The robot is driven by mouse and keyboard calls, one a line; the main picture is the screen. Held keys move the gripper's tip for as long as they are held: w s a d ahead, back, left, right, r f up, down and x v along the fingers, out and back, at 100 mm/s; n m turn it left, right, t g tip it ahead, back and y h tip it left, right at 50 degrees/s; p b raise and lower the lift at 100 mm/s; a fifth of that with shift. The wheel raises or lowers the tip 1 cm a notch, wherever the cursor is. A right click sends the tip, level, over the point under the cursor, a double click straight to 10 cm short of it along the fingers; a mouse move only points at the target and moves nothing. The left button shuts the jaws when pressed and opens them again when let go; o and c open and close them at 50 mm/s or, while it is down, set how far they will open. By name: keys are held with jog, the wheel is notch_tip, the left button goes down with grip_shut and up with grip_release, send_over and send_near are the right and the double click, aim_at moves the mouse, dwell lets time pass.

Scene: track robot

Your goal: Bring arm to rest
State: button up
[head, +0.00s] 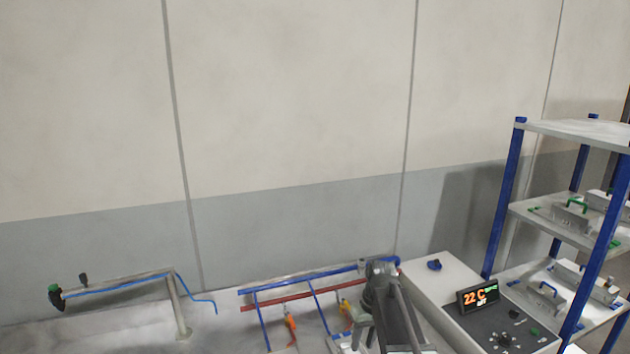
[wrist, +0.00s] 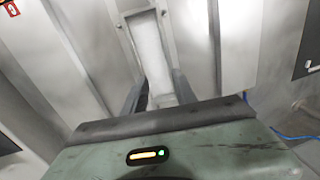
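My arm shows in the head view at the lower middle right, folded and angled, between the pipe rack and the control box. My gripper (wrist: 158,95) shows in the wrist view, with two dark fingers apart beyond a dark bar and a worn green housing. The housing carries a small orange and green light. A pale, bolted column shows behind and between the fingers; I cannot tell how far off it is. I see nothing clearly held. In the head view the fingers cannot be made out.
A control box (head: 455,322) with a display (head: 478,295) reading 22 C stands right of my arm. A blue-posted shelf (head: 505,200) is at the right. A pipe stand (head: 180,305) is farther left.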

jog(key=shift+m+h, duration=0.4)
jog(key=shift+m, duration=0.2)
jog(key=s, duration=0.3)
jog(key=s+f+b, duration=0.1)
jog(key=s, duration=0.2)
jog(key=s+d+f, duration=0.1)
jog(key=s, duration=0.1)
jog(key=shift+s, duration=0.4)
jog(key=s, duration=0.1)
jog(key=s+d+m, duration=0.1)
jog(key=s, duration=0.1)
jog(key=s+m, duration=0.1)
jog(key=s, duration=0.1)
jog(key=shift+d+f+t+h, duration=0.1)
jog(key=shift+d+t+h, duration=0.2)
jog(key=shift+d+h, duration=0.1)
jog(key=shift+w, duration=0.3)
